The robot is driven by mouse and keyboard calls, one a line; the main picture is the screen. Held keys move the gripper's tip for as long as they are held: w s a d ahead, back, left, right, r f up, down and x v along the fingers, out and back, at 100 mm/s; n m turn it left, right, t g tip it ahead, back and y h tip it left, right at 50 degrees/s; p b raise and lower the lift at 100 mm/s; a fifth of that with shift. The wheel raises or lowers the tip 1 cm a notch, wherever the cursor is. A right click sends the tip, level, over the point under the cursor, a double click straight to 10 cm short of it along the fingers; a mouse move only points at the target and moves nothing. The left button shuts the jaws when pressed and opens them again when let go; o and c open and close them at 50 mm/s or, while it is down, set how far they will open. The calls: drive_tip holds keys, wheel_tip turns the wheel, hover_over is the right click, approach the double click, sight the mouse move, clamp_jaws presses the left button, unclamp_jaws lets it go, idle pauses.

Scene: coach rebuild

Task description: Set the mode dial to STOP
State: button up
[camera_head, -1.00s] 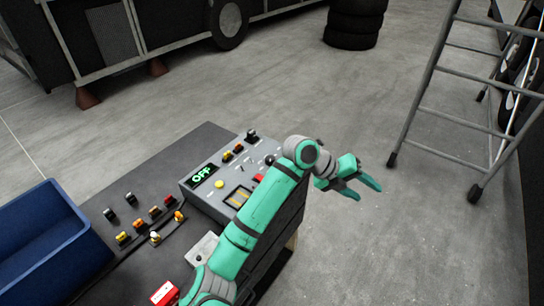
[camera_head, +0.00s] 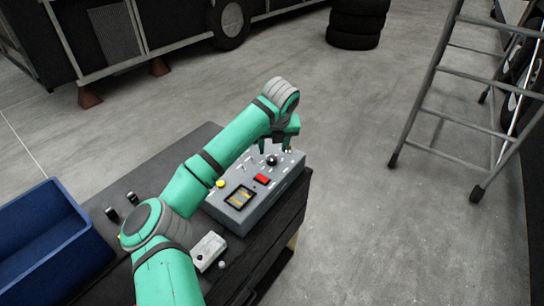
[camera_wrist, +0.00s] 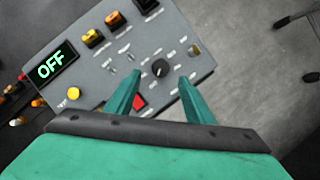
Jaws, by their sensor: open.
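The mode dial (camera_wrist: 160,68) is a round black knob with small pale labels around it, on a grey control box (camera_head: 240,213). The labels are too small to read, and I cannot tell which one it points at. The box's display (camera_wrist: 52,65) reads OFF in green. My gripper (camera_wrist: 160,77) is open and empty, its teal fingers on either side of the dial in the wrist view, tips close to it. Whether they touch it I cannot tell. In the head view the dial (camera_head: 272,160) shows just below my gripper (camera_head: 276,149); my arm hides the display there.
Near the dial are a red button (camera_wrist: 139,103), toggle switches (camera_wrist: 128,51), orange rockers (camera_wrist: 92,38) and a small brass-coloured switch (camera_wrist: 194,50). A yellow button (camera_wrist: 73,93) sits below the display. A blue bin (camera_head: 45,235) stands left; a ladder (camera_head: 440,100) stands right.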

sight(272, 158)
drive_tip(key=x, duration=0.7)
drive_tip(key=shift+f, duration=0.2)
drive_tip(key=c, duration=1)
